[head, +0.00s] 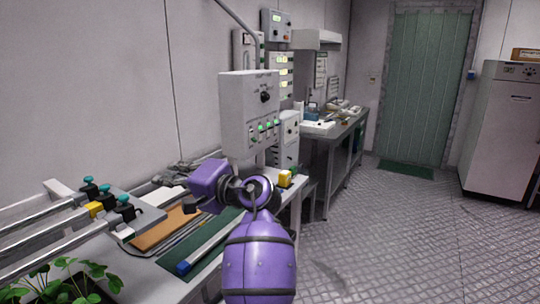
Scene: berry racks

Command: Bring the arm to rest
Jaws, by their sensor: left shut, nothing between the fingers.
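My left arm (259,262), purple with dark joints, rises from the bottom centre of the head view and bends to the left. My left gripper (190,205) is at its end, small and dark, shut and empty. It hangs over the bench, near a brown board (160,230), and I see nothing in it. How high it is above the board I cannot tell. My right gripper is not in view.
The bench (205,268) holds a green mat (208,250), racks with coloured valves (95,200) and green plants (62,284). A grey control box (250,110) stands behind my arm. Open metal floor (400,235) lies to the right, before a green door (428,90) and white cabinet (503,130).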

